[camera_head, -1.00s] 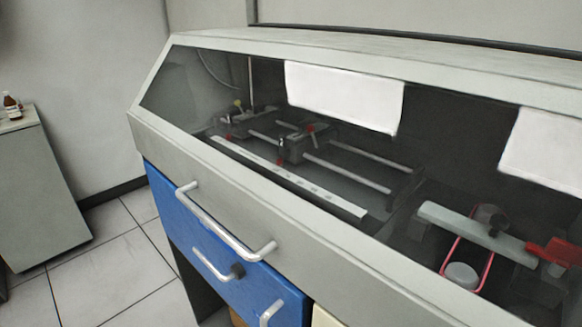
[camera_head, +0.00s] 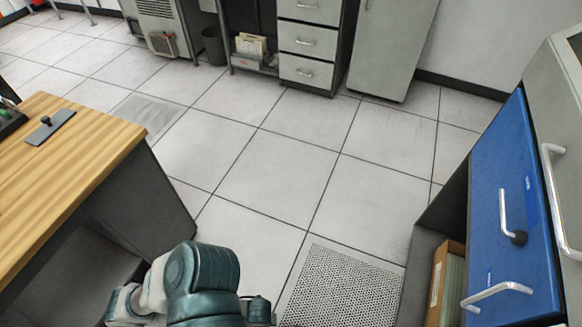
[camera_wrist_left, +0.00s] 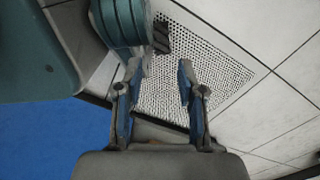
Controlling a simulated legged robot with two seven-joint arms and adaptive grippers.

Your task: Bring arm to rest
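My left gripper (camera_wrist_left: 158,80) shows in the left wrist view with its two fingers spread apart. It is open, and nothing is between the fingertips but the perforated floor tile beyond. A teal and white link of my own arm (camera_head: 200,285) shows at the bottom of the head view, bent and low over the floor. The left gripper itself is not visible in the head view. My right gripper is in neither view.
A wooden-topped desk (camera_head: 60,190) stands at left. A blue-fronted cabinet (camera_head: 505,190) with silver handles stands at right, above an open recess holding a box of cards (camera_head: 447,285). Tiled floor (camera_head: 275,170) between them is clear. Grey drawers (camera_head: 308,45) stand at the back.

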